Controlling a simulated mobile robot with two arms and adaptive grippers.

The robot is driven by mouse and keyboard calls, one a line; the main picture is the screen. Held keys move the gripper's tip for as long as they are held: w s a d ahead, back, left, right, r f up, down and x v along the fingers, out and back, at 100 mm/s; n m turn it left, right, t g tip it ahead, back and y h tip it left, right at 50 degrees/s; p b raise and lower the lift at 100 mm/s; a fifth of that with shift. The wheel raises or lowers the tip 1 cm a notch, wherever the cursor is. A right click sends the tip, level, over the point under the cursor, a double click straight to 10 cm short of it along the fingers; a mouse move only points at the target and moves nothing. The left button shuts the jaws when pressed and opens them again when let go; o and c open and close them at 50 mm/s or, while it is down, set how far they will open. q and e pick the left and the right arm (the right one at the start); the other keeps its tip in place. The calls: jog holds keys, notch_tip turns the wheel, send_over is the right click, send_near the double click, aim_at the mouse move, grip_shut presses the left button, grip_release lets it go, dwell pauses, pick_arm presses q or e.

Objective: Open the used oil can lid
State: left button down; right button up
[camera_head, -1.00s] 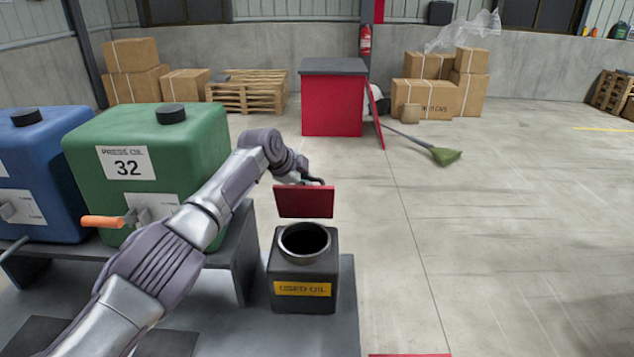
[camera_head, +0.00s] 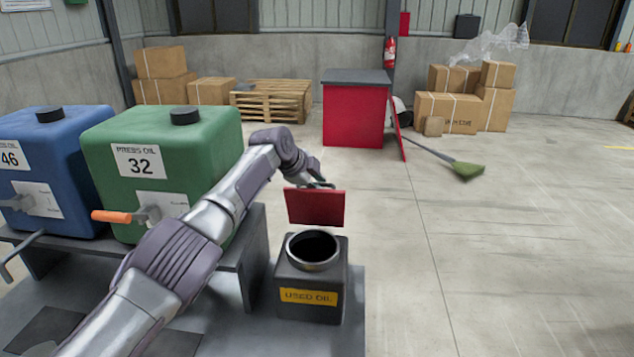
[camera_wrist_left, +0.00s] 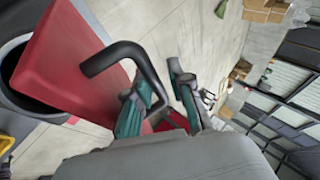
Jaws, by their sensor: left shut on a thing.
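The used oil can (camera_head: 308,297) is a dark square can with a yellow label, on the grey platform in the head view. Its round mouth (camera_head: 290,250) is uncovered. The red square lid (camera_head: 315,208) stands steeply tilted just above and behind the mouth. My left gripper (camera_head: 318,184) is behind the lid and shut on its black bent handle. The left wrist view shows the handle (camera_wrist_left: 125,52) running from the red lid (camera_wrist_left: 62,62) to the teal-padded fingers (camera_wrist_left: 160,88). The exact contact is partly hidden. My right gripper is not in view.
A green press oil tank (camera_head: 160,165) with an orange-handled tap (camera_head: 112,216) and a blue tank (camera_head: 58,165) stand left of the can, near my left arm. A red cabinet (camera_head: 355,117) and a green broom (camera_head: 467,169) are farther back. The floor at right is clear.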

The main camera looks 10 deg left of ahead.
pick_arm(q)
jog(key=shift+w+a+r, duration=0.15)
jog(key=shift+w+r, duration=0.05)
jog(key=shift+w, duration=0.05)
dwell(0.3)
